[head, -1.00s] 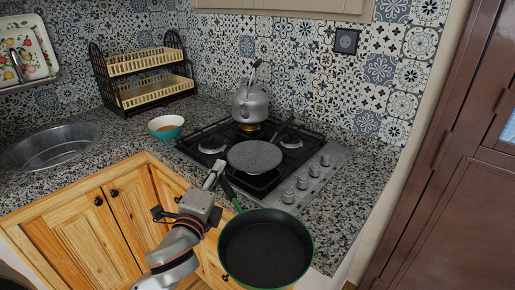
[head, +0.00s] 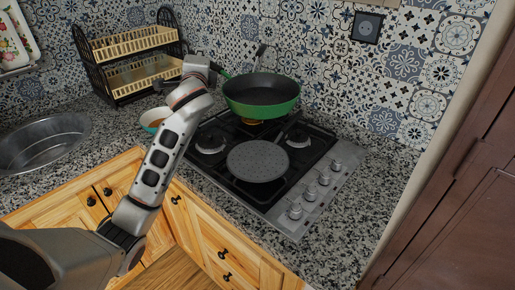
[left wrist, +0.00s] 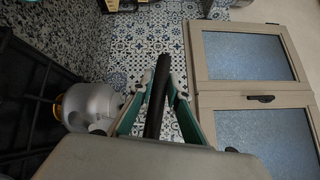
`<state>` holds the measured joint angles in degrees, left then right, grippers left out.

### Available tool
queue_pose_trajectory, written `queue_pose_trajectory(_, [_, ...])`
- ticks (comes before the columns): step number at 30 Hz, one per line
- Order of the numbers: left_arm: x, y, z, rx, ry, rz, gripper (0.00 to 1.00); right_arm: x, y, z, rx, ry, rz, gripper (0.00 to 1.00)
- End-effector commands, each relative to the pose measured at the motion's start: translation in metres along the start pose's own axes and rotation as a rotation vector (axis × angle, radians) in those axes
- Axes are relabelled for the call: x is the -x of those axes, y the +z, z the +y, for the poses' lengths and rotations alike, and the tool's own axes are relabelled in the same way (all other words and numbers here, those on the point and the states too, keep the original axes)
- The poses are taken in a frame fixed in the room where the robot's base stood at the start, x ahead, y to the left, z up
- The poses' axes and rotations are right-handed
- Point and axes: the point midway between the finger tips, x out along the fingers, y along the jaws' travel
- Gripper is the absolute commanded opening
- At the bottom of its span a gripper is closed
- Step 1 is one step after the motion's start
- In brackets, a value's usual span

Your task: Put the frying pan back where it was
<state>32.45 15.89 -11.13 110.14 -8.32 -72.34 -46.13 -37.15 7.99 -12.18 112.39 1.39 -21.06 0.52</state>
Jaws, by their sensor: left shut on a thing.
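The green frying pan (head: 262,94) with a dark inside is held up over the back of the stove (head: 318,190), roughly level, in the head view. It hides most of the kettle; the kettle's dark handle (head: 260,52) shows above its rim. My left gripper (head: 213,68) is shut on the pan's handle, at the pan's left. In the left wrist view the black handle (left wrist: 156,98) runs between the two fingers of my left gripper (left wrist: 160,82). The silver kettle (left wrist: 90,106) shows left of them. My right gripper is not in view.
A grey speckled pan (head: 258,161) sits on the middle of the stove. A teal bowl (head: 152,119) is partly behind my arm, near the dish rack (head: 130,60). The sink (head: 40,145) is at left. Counter (head: 345,215) right of the stove is bare.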

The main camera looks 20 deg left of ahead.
Motion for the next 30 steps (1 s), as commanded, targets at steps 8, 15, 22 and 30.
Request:
queue_pose_trajectory(8, [-0.005, 0.002, 0.005, 0.001, 0.0, -0.01, 0.0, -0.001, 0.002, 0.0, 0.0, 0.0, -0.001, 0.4])
queue_pose_trajectory(15, [-0.003, -0.008, 0.056, 0.001, 0.001, -0.008, 0.0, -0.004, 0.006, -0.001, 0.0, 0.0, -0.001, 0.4])
queue_pose_trajectory(22, [-0.002, -0.018, 0.105, 0.001, 0.002, -0.009, 0.0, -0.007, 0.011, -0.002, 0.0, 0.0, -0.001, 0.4])
queue_pose_trajectory(30, [-0.001, -0.026, 0.14, 0.005, -0.002, -0.009, 0.0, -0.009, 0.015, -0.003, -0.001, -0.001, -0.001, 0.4])
